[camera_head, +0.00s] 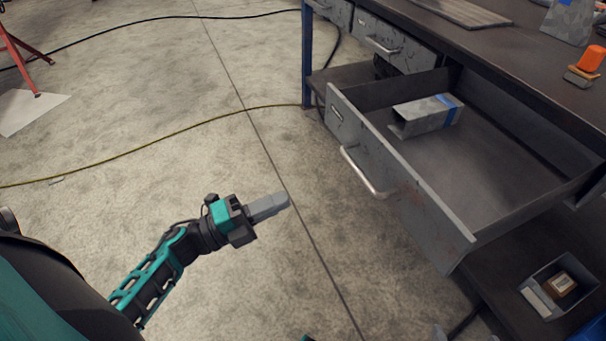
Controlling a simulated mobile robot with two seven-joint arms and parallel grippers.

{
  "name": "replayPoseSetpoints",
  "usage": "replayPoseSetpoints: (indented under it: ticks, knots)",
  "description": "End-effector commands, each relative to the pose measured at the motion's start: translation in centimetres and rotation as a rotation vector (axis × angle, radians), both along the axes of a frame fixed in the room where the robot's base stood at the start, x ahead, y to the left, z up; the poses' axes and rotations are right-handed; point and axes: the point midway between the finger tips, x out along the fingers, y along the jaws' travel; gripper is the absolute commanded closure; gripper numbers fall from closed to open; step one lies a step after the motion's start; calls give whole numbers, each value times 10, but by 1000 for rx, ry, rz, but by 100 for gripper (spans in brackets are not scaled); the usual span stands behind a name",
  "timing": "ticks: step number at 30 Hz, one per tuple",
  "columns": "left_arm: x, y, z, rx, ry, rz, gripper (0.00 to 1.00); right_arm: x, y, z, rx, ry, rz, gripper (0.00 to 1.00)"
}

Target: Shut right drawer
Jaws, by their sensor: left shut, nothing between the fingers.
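The right drawer (400,182) of the workbench is pulled well out toward me. Its grey front carries a metal bar handle (366,174). A grey metal channel piece with blue tape (428,115) lies inside it near the far left. My left gripper (286,201) is shut and empty, over the floor to the left of the drawer front and apart from it. My right gripper cannot be made out; only small bits show at the bottom edge.
Another drawer (393,48) farther left is shut. The bench top (500,50) holds a board and an orange-handled item (590,60). A small open box (560,285) sits on the lower shelf. Cables cross the floor. The floor before the drawer is clear.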

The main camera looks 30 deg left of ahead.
Motion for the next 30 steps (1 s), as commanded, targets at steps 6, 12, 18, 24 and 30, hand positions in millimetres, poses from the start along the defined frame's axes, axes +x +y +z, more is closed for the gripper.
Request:
replayPoseSetpoints:
  ticks: [6, 12, 18, 24, 30]
  knots:
    - [32, -25, 10, -4, -6, 1, 100, 0, 0, -2, 0, 1, 0, 7]
    - [66, -51, 18, -4, -4, 2, 100, 0, 0, -4, 0, 2, 1, 7]
    - [90, -70, 23, -4, -2, 2, 100, 0, 0, -6, 1, 3, 1, 7]
    - [101, -79, 26, -5, 0, 2, 100, 0, 1, -5, 3, 3, 1, 7]
    - [102, -80, 27, -5, 1, 1, 100, 0, 2, -3, 7, 2, 0, 7]
